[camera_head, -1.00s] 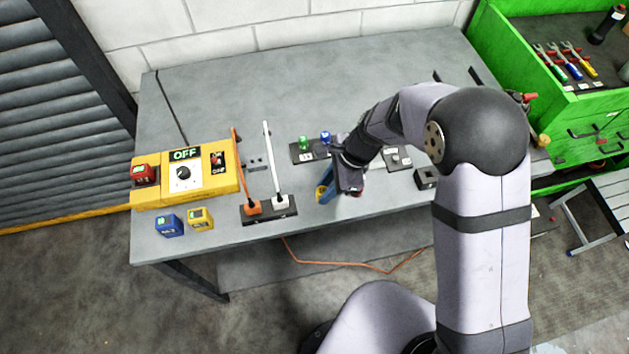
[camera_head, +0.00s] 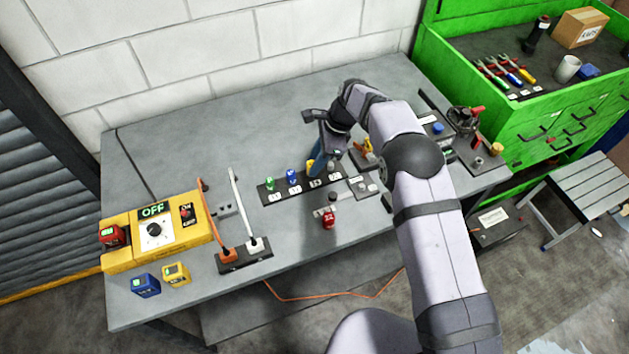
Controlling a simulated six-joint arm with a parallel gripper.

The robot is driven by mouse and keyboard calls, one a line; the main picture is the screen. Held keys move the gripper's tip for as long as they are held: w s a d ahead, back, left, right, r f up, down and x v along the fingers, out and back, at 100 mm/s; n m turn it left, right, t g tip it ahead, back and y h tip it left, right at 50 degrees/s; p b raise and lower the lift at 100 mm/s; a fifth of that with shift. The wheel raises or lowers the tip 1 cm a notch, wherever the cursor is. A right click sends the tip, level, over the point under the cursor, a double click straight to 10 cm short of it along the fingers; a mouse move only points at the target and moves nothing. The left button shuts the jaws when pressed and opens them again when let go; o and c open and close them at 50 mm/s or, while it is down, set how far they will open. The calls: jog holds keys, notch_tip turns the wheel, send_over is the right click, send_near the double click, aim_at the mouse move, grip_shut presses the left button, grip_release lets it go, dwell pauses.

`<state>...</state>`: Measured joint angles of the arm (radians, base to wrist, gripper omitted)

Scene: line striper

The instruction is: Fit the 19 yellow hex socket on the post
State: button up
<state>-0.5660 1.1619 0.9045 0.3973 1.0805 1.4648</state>
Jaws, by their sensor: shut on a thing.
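The yellow hex socket (camera_head: 311,164) shows only in part, beside the blue fingers of my gripper (camera_head: 318,165). My gripper is shut on it, over the third place of a dark rail (camera_head: 282,197). The post there is hidden by the gripper and socket, and I cannot tell whether the socket is around it or above it. A green socket (camera_head: 270,184) and a blue socket (camera_head: 291,176) stand upright on the rail's left places. A label (camera_head: 315,183) lies in front of the third place; its number is too small to read surely.
A red socket (camera_head: 328,219) stands in front of the rail, near a small dark plate. The back of the bench (camera_head: 230,115) is clear.

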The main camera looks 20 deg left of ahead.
notch_tip(320, 180, up, 6)
jog(key=w+a+m, duration=0.1)
jog(key=w, duration=0.1)
jog(key=shift+w+a+f, duration=0.15)
jog(key=shift+w+a, duration=0.15)
jog(key=shift+s+d+m, duration=0.1)
jog(key=shift+s+m, duration=0.1)
jog(key=shift+m, duration=0.1)
jog(key=shift+s+d+f+m+t, duration=0.1)
jog(key=shift+s+d+m+t, duration=0.1)
jog(key=shift+s+m+t, duration=0.15)
jog(key=shift+f, duration=0.25)
jog(key=shift+f+b, duration=2.4)
jog(key=shift+f, duration=0.25)
